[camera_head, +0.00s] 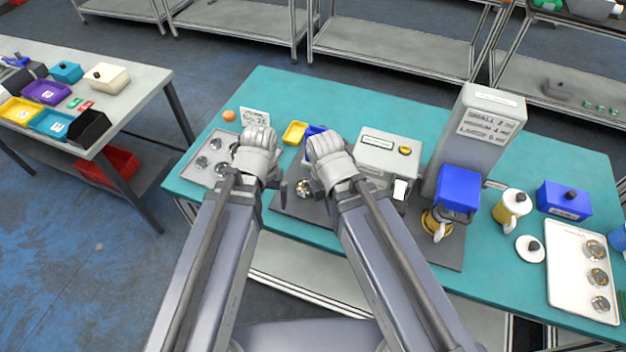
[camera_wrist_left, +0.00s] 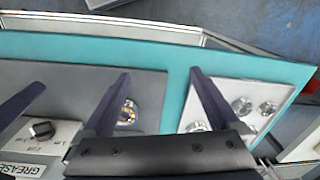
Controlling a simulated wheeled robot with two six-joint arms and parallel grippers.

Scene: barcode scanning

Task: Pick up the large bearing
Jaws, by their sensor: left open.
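A round bearing (camera_head: 304,188) with a metal ring and brass-coloured parts lies on the dark grey mat between my two arms. It also shows in the left wrist view (camera_wrist_left: 127,113), partly behind a finger. Several grey metal rings (camera_head: 212,151) lie in the white tray at the left; which one counts as large I cannot tell. My left gripper (camera_wrist_left: 160,72) is open and empty, its fingers over the strip between mat and tray. My right gripper is mostly hidden behind its arm in the head view; a dark finger, probably its own, shows at the wrist view's left edge.
The grease machine (camera_head: 388,150) stands right of my right arm, with a tall grey sign post (camera_head: 480,125) beyond it. A yellow bin (camera_head: 294,132) sits behind. A tray of bearings (camera_head: 566,270) is far right. A side table (camera_head: 140,80) holds bins.

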